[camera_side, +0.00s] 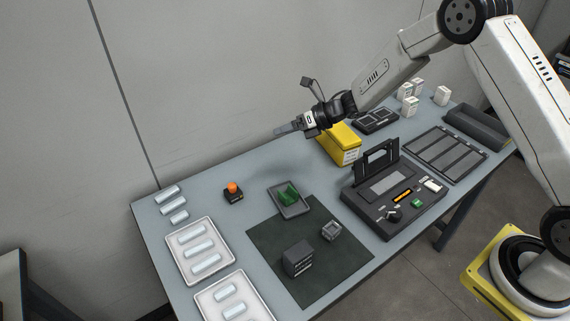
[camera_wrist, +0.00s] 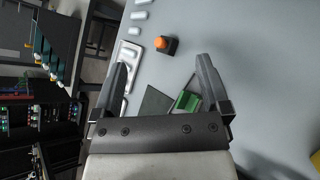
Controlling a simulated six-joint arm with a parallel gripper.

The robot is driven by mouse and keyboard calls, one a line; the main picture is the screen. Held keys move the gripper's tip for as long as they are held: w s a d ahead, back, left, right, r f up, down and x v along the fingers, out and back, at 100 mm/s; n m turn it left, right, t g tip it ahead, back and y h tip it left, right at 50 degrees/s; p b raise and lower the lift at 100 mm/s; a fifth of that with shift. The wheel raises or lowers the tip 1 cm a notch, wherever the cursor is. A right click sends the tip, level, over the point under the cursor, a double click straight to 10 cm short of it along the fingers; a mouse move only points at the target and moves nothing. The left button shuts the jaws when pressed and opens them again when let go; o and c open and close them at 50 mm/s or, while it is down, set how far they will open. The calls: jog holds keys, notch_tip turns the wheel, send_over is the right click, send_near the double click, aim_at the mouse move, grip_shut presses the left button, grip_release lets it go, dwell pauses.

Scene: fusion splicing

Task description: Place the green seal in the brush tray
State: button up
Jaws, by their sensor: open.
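A green block-like piece, taken as the green seal (camera_side: 289,194), rests in a small grey tray, likely the brush tray (camera_side: 295,212), at the back edge of the dark mat. In the wrist view the green piece (camera_wrist: 187,100) shows beside my right-hand finger, with part of its tray hidden by that finger. My gripper (camera_side: 283,130) is high above the table, behind and well clear of the tray. In the wrist view its fingers (camera_wrist: 160,64) are spread wide with nothing between them.
The dark mat (camera_side: 270,240) holds a dark block (camera_side: 297,259) and a small grey box (camera_side: 331,231). An orange-topped button (camera_side: 233,189) stands left of the tray. A black splicer with raised lid (camera_side: 380,158) and a yellow box (camera_side: 340,143) stand right. White trays (camera_side: 207,277) lie front left.

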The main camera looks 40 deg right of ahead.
jog(key=s+d+r+m+h, duration=0.3)
jog(key=s+m+h, duration=0.1)
jog(key=m, duration=0.6)
jog(key=s+d+r+m+h, duration=0.3)
jog(key=s+d+m+h, duration=0.1)
jog(key=m, duration=0.6)
jog(key=s+m+g+h, duration=0.1)
jog(key=s+m+g, duration=0.4)
jog(key=s+m, duration=1.3)
jog(key=s+f, duration=0.1)
jog(key=s, duration=0.2)
jog(key=shift+m, duration=0.3)
